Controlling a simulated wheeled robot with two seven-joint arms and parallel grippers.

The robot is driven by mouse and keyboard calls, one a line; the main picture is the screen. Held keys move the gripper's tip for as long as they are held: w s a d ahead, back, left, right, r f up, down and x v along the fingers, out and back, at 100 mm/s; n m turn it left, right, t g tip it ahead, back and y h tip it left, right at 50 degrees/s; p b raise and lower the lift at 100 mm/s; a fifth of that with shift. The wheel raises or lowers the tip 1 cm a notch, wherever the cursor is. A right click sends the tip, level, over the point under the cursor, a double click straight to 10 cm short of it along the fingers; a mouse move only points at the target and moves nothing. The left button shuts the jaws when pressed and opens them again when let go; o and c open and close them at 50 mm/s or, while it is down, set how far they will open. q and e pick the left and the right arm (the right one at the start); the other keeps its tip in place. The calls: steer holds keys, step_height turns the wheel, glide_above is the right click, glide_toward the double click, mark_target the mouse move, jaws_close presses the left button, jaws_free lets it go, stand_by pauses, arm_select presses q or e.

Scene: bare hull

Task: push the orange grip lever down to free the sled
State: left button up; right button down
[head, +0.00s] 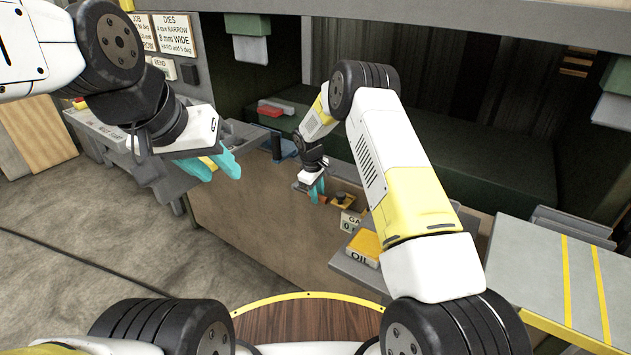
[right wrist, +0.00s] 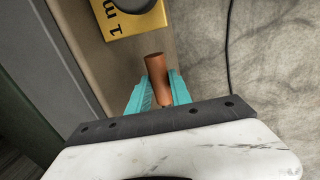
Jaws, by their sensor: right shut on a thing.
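The orange grip lever (right wrist: 156,70) shows in the right wrist view as a short copper-orange cylinder. My right gripper (right wrist: 158,93) has its teal fingers on either side of its lower part and is shut on it. The lever's upper end sticks out past the fingertips. In the head view my right gripper (head: 316,189) is small, pointing down at the front of the bench, and it hides most of the lever. I cannot make out the sled for certain.
A yellow block marked "1 m" (right wrist: 134,18) lies just beyond the lever. An oil box (head: 366,248) stands on a grey shelf right of the lever. A grey, yellow-striped surface (head: 540,270) is at the right. The floor (head: 80,250) at the left is clear.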

steer(key=shift+s+d+f+t+y, duration=0.1)
steer(key=shift+d+f+t+y, duration=0.1)
steer(key=shift+f+t+y, duration=0.5)
steer(key=shift+a+f+t+y, duration=0.2)
steer(key=shift+f+t+y, duration=0.4)
steer(key=shift+f+y, duration=0.5)
steer(key=shift+f, duration=0.15)
steer(key=c, duration=1.2)
jaws_free()
steer(key=shift+o, duration=0.2)
steer(key=v, duration=0.7)
steer(key=shift+r, duration=0.45)
